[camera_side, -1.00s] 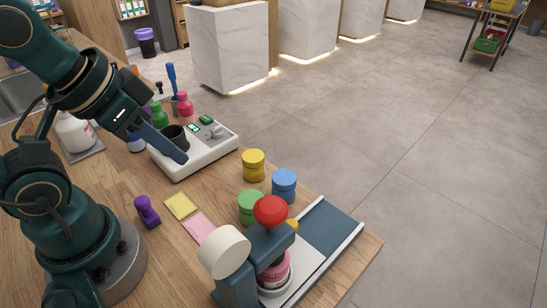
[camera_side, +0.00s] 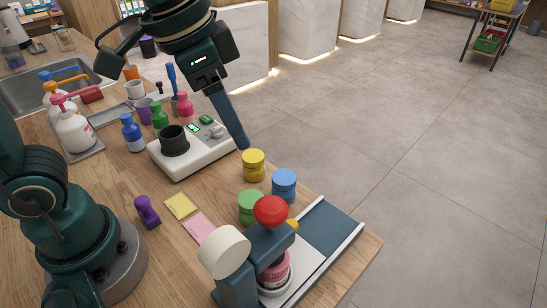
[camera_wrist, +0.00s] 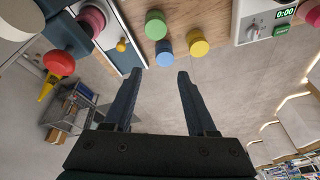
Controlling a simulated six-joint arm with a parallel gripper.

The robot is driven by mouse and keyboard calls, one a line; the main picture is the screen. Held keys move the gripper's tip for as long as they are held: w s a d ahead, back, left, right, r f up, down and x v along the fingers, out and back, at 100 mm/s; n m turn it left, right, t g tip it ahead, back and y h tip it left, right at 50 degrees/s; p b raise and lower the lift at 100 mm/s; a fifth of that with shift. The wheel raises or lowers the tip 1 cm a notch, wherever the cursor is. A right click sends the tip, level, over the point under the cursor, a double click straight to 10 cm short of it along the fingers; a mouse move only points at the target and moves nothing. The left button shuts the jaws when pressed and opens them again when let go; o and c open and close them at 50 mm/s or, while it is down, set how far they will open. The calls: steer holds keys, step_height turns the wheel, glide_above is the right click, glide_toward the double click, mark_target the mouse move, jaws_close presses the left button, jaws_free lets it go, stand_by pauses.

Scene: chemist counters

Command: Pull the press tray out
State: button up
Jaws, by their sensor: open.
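The press (camera_side: 236,284) stands at the front right of the counter in the side view, with a red ball knob (camera_side: 271,211) and a white round end (camera_side: 224,251). A pink jar (camera_side: 273,270) sits under it on the pale press tray (camera_side: 309,262), which lies between rails on a slate base. A small yellow knob (camera_side: 292,225) shows beside the red ball; in the wrist view the yellow knob (camera_wrist: 121,46) is left of my fingers. My gripper (camera_wrist: 158,74) is open and empty. In the side view my gripper (camera_side: 243,145) is above the yellow jar, apart from the press.
Yellow (camera_side: 253,165), blue (camera_side: 284,185) and green (camera_side: 251,207) jars stand between my gripper and the press. A white device (camera_side: 194,155) with a black cup is behind. A purple stamp (camera_side: 147,211) and sticky notes (camera_side: 181,206) lie left. The slate base's right part is bare.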

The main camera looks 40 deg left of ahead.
steer(key=w+d+f+m+g, duration=0.2)
steer(key=w+d+f+m, duration=0.15)
steer(key=d, duration=0.25)
steer(key=g, duration=0.2)
glide_above(292, 223)
steer(key=shift+m+y, duration=0.3)
steer(key=shift+m, duration=0.05)
step_height(292, 223, down, 6)
steer(key=shift+w+a+r, duration=0.15)
steer(key=shift+r, duration=0.05)
steer(key=shift+s+f, duration=0.2)
steer(key=shift+f, duration=2.5)
jaws_close()
steer(key=shift+r, duration=0.1)
